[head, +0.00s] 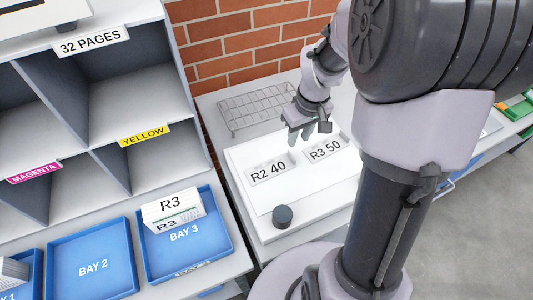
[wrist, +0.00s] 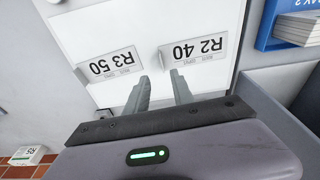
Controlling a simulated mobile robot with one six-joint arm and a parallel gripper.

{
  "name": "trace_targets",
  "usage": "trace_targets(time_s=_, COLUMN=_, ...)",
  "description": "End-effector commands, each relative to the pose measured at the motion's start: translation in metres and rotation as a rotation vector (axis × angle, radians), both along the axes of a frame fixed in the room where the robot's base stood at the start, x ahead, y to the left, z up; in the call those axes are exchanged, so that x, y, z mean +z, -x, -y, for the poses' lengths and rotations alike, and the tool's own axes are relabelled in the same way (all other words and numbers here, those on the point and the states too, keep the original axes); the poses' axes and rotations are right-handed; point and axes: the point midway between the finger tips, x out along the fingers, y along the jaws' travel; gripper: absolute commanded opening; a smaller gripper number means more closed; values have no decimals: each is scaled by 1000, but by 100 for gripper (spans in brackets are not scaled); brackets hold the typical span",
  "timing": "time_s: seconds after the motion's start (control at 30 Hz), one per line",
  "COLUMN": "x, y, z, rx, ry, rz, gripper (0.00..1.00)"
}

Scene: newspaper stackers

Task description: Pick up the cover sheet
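Two white printed cards lie on a bright white panel (head: 318,190). One card reads R2 40 (head: 268,172) and the other reads R3 50 (head: 325,151). In the wrist view, the R3 50 card (wrist: 109,62) is at left and the R2 40 card (wrist: 193,50) at right, both upside down. I cannot tell which, if either, is the cover sheet. My gripper (head: 308,133) is above the far part of the panel. In the wrist view my gripper (wrist: 160,80) has its fingers apart with nothing between them, tips close to the gap between the cards.
A dark round knob (head: 283,216) stands at the panel's near edge. A wire rack (head: 256,107) is behind the panel, near a brick wall. At left are a pigeonhole shelf (head: 134,92) and blue trays, including Bay 3 (head: 185,257) with an R3 stack (head: 172,207).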

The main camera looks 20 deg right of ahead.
Motion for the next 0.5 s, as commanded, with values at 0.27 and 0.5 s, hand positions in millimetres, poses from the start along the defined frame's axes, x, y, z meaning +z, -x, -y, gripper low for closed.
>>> trace_targets(time_s=0.27, x=-42, y=-6, z=-1, rx=-2, ry=0, rz=1, gripper=29)
trace_targets(time_s=0.5, x=-86, y=-11, z=-6, rx=-2, ry=-1, rz=-1, gripper=29)
